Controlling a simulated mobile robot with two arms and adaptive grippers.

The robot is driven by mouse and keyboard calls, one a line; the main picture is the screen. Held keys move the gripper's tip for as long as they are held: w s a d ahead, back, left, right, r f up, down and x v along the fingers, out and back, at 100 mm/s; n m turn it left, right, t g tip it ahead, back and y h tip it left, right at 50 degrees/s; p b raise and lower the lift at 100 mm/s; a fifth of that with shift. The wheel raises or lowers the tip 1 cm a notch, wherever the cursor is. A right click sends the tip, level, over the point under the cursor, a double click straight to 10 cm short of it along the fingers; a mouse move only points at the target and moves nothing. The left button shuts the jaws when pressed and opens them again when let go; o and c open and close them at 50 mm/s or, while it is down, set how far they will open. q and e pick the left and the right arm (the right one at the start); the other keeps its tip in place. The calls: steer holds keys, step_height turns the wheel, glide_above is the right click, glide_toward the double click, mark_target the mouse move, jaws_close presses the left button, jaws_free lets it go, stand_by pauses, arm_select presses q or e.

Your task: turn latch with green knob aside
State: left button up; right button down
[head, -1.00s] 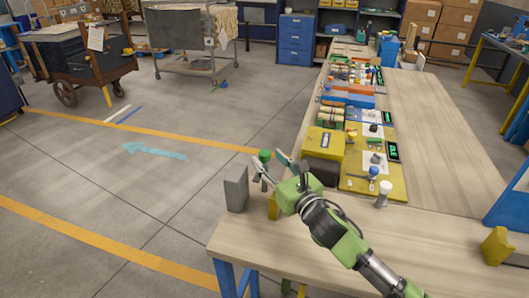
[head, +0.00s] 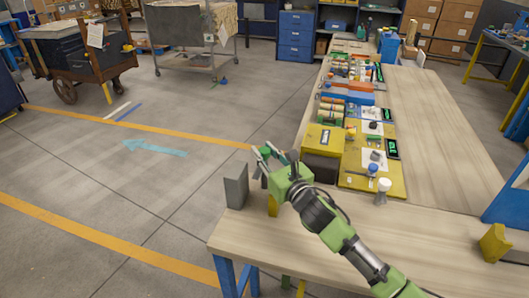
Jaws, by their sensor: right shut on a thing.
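The green knob (head: 265,153) is near the left corner of the wooden bench, beside an upright grey block (head: 236,187). My right gripper (head: 265,150) comes in from the lower right and is shut on the green knob, with its fingers on either side of it. The latch under the knob is mostly hidden behind the gripper, so its angle cannot be told. A small yellow piece (head: 272,205) shows below the gripper. My left gripper is not in view.
A yellow box (head: 323,140) and a yellow board (head: 360,185) with small parts stand right of the gripper. A white-topped cylinder (head: 383,188) stands nearby. A yellow block (head: 495,243) sits at the right. The bench's front (head: 330,235) is mostly clear.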

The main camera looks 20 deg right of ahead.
steer(key=shift+a+m+h, duration=0.1)
steer(key=shift+m+h, duration=0.2)
steer(key=shift+h, duration=0.1)
steer(key=m+h+b, duration=0.1)
steer(key=m+h, duration=0.2)
steer(key=h, duration=0.2)
steer(key=shift+m+h, duration=1.1)
steer(key=shift+h, duration=0.5)
steer(key=shift+g, duration=0.3)
steer(key=c, duration=1.7)
jaws_free()
steer(key=v, duration=1.2)
steer(key=shift+f, duration=0.1)
steer(key=shift+c, duration=0.3)
